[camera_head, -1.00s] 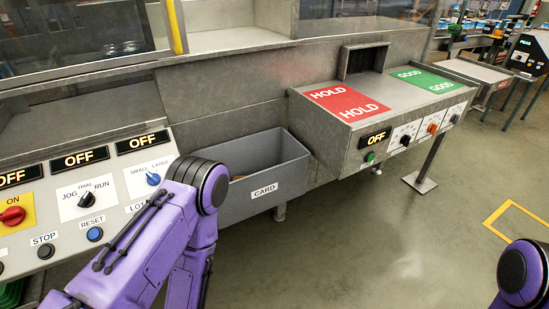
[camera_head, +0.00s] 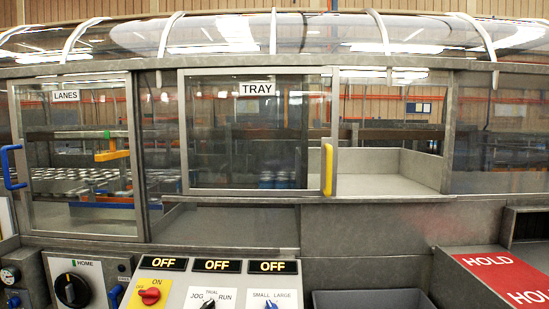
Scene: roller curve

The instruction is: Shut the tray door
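The tray door (camera_head: 257,130) is a clear sliding panel in a grey metal frame, labelled TRAY, in the middle of the head view. Its yellow upright handle (camera_head: 327,170) is on its right edge. To the right of the handle an open bay (camera_head: 390,184) with a bare grey floor and a low back wall shows without the framed panel in front, so the door stands open, slid to the left. Neither of my grippers is in view.
Left of it is the lanes door (camera_head: 66,130) with a blue handle (camera_head: 12,167). Below are a control panel (camera_head: 213,300) with OFF displays, a grey bin (camera_head: 370,300) and a shelf with a red HOLD area (camera_head: 500,270). A clear curved cover runs above.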

